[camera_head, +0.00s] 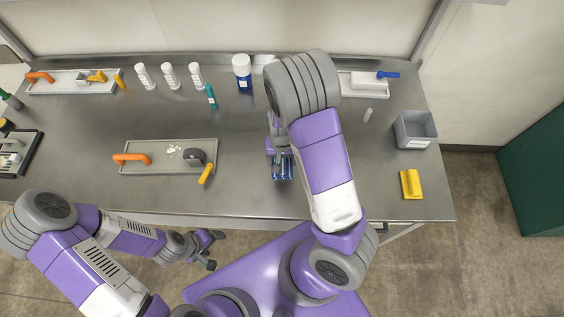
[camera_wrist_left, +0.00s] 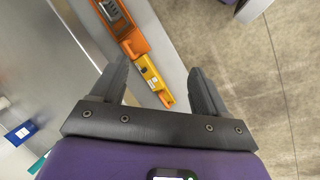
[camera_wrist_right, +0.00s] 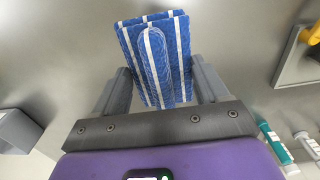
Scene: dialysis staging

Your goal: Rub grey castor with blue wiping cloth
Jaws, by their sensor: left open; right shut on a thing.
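The blue wiping cloth (camera_head: 283,168), folded with white stripes, is held by my right gripper (camera_head: 282,158) over the middle of the table, right of the near tray. In the right wrist view the cloth (camera_wrist_right: 155,50) sits between both fingers of that gripper (camera_wrist_right: 160,88), which is shut on it. The dark grey castor (camera_head: 195,156) lies at the right end of the near tray (camera_head: 165,142), left of the cloth and apart from it. My left gripper (camera_head: 213,250) is open and empty, in front of the table's near edge; its fingers (camera_wrist_left: 165,85) show apart in the left wrist view.
The near tray also holds white bits (camera_head: 172,151) and an orange handle (camera_head: 133,158); a yellow piece (camera_head: 206,174) lies at its right end. Bottles (camera_head: 242,72) stand at the back. A grey bin (camera_head: 415,130) and yellow tool (camera_head: 411,184) are at right.

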